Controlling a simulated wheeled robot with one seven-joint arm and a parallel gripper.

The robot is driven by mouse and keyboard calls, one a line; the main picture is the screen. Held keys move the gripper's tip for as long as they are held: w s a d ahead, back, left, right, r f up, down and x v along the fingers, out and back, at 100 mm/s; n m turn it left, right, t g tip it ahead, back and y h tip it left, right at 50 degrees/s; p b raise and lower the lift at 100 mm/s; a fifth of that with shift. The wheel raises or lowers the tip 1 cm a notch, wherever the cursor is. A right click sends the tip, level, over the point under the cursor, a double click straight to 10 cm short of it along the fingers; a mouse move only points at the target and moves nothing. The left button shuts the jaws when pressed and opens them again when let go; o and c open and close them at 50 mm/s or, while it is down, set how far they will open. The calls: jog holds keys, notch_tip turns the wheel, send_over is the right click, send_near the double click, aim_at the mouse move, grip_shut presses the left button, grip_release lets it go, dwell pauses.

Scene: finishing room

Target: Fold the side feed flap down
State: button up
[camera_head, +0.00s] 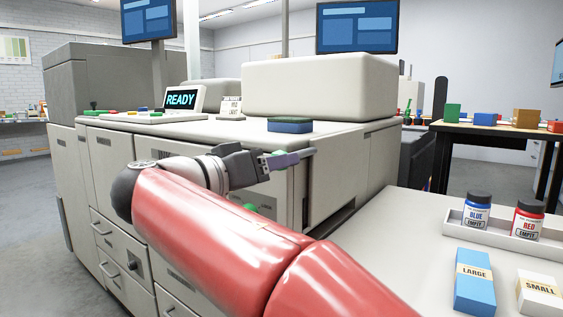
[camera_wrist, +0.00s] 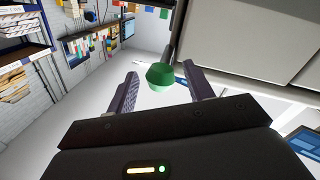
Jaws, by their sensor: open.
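The side feed flap seems to be the upright pale panel (camera_head: 345,175) on the machine's right end. I cannot fully tell its edges. My gripper (camera_head: 300,155) is in front of the machine's near right corner, its jaws open. In the wrist view, a green knob (camera_wrist: 160,76) on a dark stem shows between the two open fingers (camera_wrist: 160,70), with gaps on both sides. I cannot tell how deep between the fingers it sits. A pale machine panel (camera_wrist: 235,35) fills the upper right there. In the head view, my gripper mostly hides the knob.
At right, a pale table (camera_head: 400,235) holds blue and red jars (camera_head: 477,212), a LARGE box (camera_head: 475,280) and a SMALL box (camera_head: 540,295). Floor at left is clear.

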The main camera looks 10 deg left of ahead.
jog(key=shift+x, duration=1)
jog(key=shift+c, duration=0.4)
grip_shut()
